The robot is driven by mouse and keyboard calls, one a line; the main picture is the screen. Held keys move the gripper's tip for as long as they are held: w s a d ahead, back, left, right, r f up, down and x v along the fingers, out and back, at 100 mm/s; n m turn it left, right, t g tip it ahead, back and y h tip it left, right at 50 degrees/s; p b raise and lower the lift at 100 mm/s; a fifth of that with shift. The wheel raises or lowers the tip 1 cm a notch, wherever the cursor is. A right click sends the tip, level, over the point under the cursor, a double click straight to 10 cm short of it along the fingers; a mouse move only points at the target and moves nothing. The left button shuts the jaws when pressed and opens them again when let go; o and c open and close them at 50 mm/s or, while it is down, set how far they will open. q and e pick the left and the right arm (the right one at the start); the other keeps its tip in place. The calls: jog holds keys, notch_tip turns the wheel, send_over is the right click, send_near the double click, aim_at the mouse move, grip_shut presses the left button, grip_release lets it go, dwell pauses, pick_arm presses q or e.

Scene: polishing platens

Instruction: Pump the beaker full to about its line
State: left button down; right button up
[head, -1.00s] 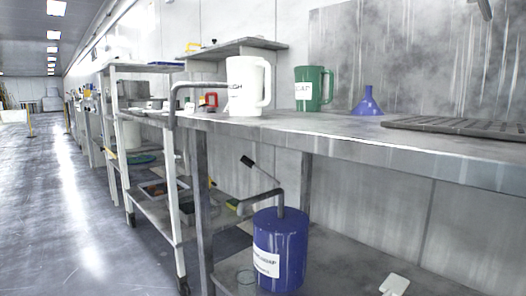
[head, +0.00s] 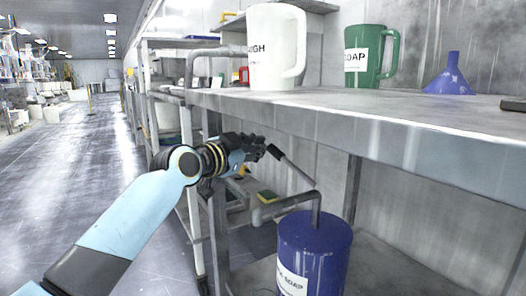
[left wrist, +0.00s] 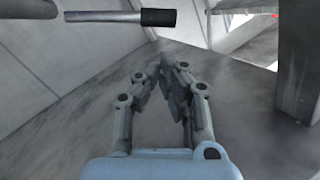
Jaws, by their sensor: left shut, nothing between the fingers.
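A blue drum (head: 318,248) with a white soap label stands on the lower shelf. Its pump has a grey spout (head: 275,210) bending left and a lever (head: 298,172) slanting up left to a black grip. My left gripper (head: 262,149) is shut and empty beside the grip's upper end. In the left wrist view, the shut fingers (left wrist: 167,72) point away over the grey shelf, and the black grip (left wrist: 158,17) lies above and apart from them. The beaker cannot be made out now; the area below the spout is cut off at the lower edge. My right gripper is out of view.
The bench top (head: 330,105) overhangs the drum. On it stand a white jug (head: 272,50), a green soap jug (head: 370,55) and a blue funnel (head: 449,78). A bench leg (head: 217,235) stands left of the drum. The aisle floor at left is clear.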

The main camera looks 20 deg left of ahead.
aim_at(291, 165)
pick_arm(q)
jog(key=b+x, duration=0.2)
jog(key=x, duration=0.6)
jog(key=shift+b, duration=0.4)
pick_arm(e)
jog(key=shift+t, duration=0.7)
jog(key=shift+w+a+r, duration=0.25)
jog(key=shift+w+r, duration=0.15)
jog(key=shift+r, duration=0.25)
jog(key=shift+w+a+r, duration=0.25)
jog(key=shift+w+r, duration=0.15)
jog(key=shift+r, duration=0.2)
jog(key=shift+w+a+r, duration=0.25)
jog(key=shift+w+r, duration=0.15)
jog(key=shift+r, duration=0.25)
